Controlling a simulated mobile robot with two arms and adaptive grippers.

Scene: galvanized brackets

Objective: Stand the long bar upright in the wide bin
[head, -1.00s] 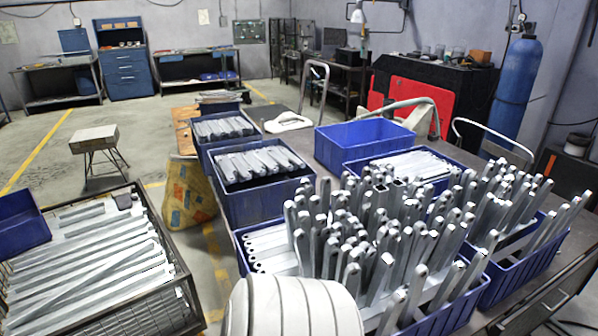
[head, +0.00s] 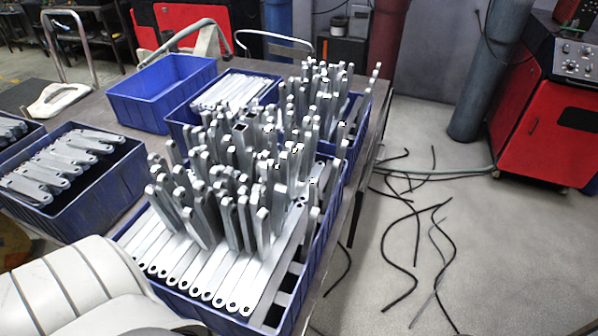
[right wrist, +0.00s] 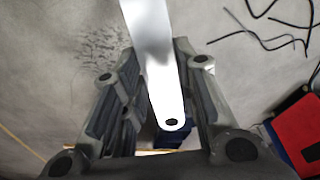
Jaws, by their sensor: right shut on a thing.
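My right gripper (right wrist: 155,60) shows in the right wrist view, shut on a long flat metal bar (right wrist: 160,75) with a rounded, holed end toward the camera. The bar's far end runs out of the picture. Neither my right gripper nor this bar can be made out in the head view. A large blue bin (head: 220,322) stands nearest on the bench, with many bars upright in it and a row of bars lying flat at its near side. I cannot tell for sure that it is the wide bin. My left gripper is out of view.
Behind are a bin of flat bars (head: 237,92), more upright bars (head: 330,85) and an empty-looking blue bin (head: 150,108). Another bin (head: 95,200) with lying bars stands left. Black cables (head: 415,240) lie on the floor right of the bench, before a red machine (head: 545,140).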

